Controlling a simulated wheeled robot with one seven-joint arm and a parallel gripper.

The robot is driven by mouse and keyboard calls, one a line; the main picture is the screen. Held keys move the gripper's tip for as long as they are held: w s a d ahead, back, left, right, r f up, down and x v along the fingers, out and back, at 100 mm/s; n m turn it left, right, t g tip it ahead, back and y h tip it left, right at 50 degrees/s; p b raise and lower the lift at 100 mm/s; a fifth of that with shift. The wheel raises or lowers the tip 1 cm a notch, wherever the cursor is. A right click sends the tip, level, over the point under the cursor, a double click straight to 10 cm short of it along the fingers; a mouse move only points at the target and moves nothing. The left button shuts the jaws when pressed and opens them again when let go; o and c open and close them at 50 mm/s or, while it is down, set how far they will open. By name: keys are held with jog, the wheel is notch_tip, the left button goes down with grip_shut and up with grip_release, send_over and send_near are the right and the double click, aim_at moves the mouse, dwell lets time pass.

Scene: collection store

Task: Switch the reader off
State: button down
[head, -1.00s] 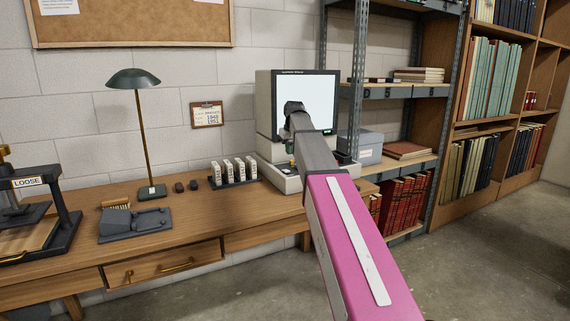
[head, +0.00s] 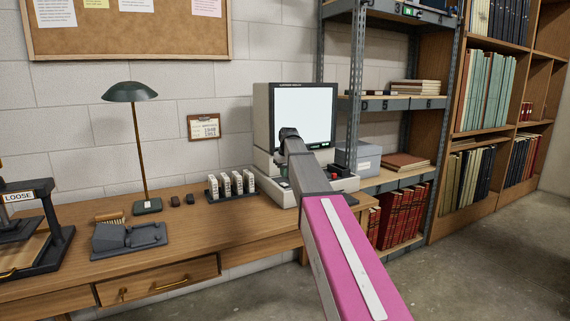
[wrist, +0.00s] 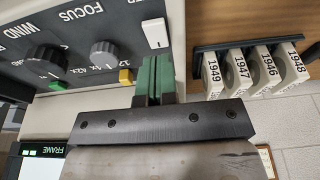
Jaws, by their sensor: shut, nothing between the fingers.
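The reader (head: 262,112) stands at the right end of the desk, its screen (head: 303,112) lit white. In the wrist view its front panel (wrist: 80,75) fills the upper left, with FOCUS and WIND knobs, a green button (wrist: 58,85) and a yellow button (wrist: 126,76). A white rocker switch (wrist: 155,33) sits at the panel's edge. My gripper (wrist: 155,62) is shut and empty, its green fingertips close to the switch; I cannot tell whether they touch it. In the head view my arm covers part of the reader's base, and the fingertips are mostly hidden.
A rack of labelled film boxes (head: 231,186) stands just left of the reader; it also shows in the wrist view (wrist: 250,68). A green lamp (head: 130,92), a grey desk device (head: 128,237) and a LOOSE-labelled press (head: 52,215) stand further left. Metal shelving (head: 356,75) is close on the right.

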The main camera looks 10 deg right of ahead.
aim_at(285, 184)
jog(key=shift+s+f, duration=0.15)
jog(key=shift+f, duration=0.6)
jog(key=shift+s+f, duration=0.15)
jog(key=shift+f, duration=0.55)
jog(key=shift+s+d+f+t, duration=0.15)
jog(key=shift+s+f+t, duration=0.25)
jog(key=shift+f+t, duration=0.2)
jog(key=shift+s+t+y, duration=0.1)
jog(key=shift+t+y, duration=0.3)
jog(key=shift+t, duration=0.2)
jog(key=shift+f, duration=0.2)
jog(key=shift+s+d+f, duration=0.1)
